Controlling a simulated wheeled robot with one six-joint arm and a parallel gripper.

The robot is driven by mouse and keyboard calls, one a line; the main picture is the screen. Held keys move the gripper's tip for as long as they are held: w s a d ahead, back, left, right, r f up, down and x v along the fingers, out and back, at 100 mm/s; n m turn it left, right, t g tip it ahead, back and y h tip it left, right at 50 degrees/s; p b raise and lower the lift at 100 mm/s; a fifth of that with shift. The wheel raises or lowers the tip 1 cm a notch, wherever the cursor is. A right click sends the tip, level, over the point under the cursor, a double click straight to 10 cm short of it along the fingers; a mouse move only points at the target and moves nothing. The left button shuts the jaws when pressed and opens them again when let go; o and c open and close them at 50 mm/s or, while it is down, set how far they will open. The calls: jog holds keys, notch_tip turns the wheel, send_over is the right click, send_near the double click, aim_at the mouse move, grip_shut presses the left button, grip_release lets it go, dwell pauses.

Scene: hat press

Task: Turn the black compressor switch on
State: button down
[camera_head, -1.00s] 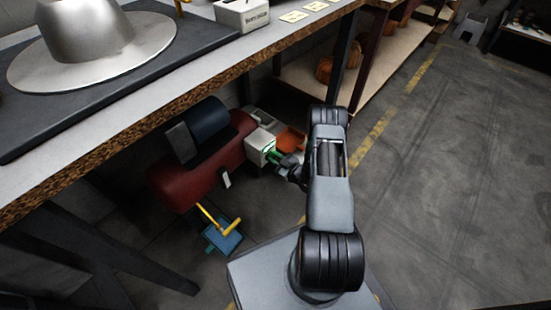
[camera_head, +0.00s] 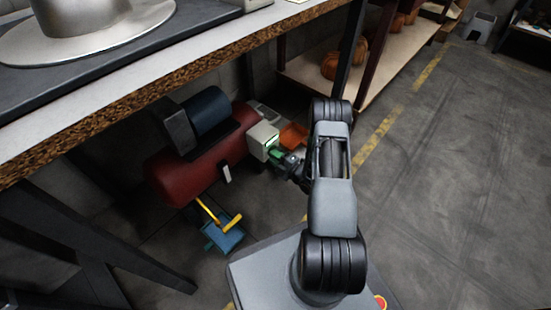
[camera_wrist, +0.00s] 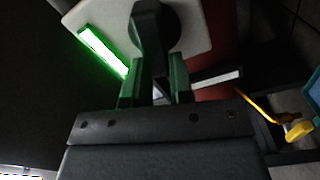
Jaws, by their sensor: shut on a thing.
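The black compressor switch (camera_wrist: 153,28) is a dark knob on a pale box, close up at the top of the wrist view. My gripper (camera_wrist: 158,75) is shut on the switch, its two fingers on either side of the knob's narrow part. A lit green bar (camera_wrist: 104,51) glows on the box left of the switch. In the head view, the pale switch box (camera_head: 263,139) sits at the right end of the red compressor tank (camera_head: 200,165), under the table. There my gripper (camera_head: 281,157) reaches the box from the right, and the switch itself is too small to make out.
The table edge (camera_head: 120,108) runs above the compressor. A blue foot pump or tray with a yellow handle (camera_head: 226,236) lies on the floor below the tank. An orange thing (camera_head: 293,136) is behind my gripper. Open floor (camera_head: 450,170) is at the right.

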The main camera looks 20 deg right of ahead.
jog(key=shift+f+n+b, duration=0.15)
jog(key=shift+f+n, duration=0.05)
jog(key=shift+n, duration=0.55)
jog(key=shift+f+n+b, duration=0.15)
jog(key=shift+f+n, duration=0.05)
jog(key=shift+n, duration=0.55)
jog(key=c, duration=1)
grip_release()
jog(key=p+v, duration=0.4)
jog(key=v, duration=0.9)
jog(key=shift+s, duration=0.4)
jog(key=shift+d, duration=0.1)
